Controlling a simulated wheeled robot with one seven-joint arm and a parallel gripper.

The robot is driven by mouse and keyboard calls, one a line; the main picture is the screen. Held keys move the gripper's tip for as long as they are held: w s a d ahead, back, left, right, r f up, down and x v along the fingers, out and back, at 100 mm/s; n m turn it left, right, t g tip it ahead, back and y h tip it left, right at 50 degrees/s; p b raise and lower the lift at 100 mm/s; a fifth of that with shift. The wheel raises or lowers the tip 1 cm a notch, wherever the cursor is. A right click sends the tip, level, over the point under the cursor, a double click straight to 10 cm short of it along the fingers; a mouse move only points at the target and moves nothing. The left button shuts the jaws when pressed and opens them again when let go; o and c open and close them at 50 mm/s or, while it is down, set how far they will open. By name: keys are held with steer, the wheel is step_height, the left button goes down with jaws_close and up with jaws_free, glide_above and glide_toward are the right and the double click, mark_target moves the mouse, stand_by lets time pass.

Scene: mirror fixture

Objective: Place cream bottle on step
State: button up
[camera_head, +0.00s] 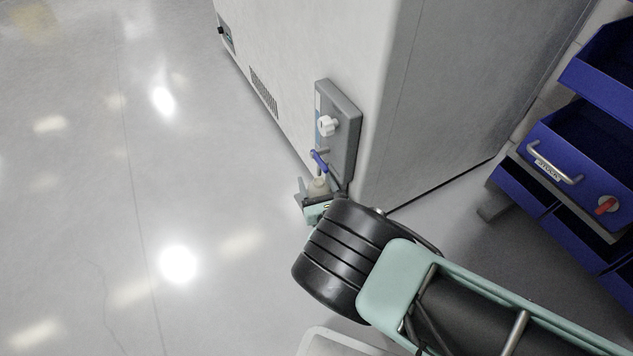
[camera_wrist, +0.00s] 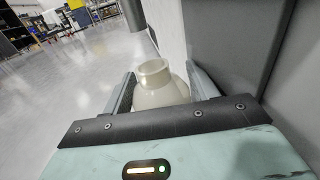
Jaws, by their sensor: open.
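The cream bottle (camera_wrist: 158,88) has a round body and a short, wide open neck. It stands between the two fingers of my gripper (camera_wrist: 161,74) in the wrist view, with the fingers spread on either side of it. Its lower part is hidden by the gripper body. In the head view the bottle (camera_head: 318,187) is small and partly hidden, with my gripper (camera_head: 320,194) around it, close to the foot of a grey panel (camera_head: 346,130). Whether the bottle rests on a step cannot be told, and no step is clearly visible.
The panel carries a white knob (camera_head: 326,125) and a blue-handled lever (camera_head: 319,161) just above the bottle. It is fixed to a large pale cabinet (camera_head: 300,60). Blue storage bins (camera_head: 580,150) stand at the right. The floor (camera_head: 130,200) at the left is open.

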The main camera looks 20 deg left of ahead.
steer(key=shift+r, duration=0.2)
steer(key=p+v, duration=0.6)
steer(key=v, duration=0.6)
steer(key=shift+d+f, duration=0.1)
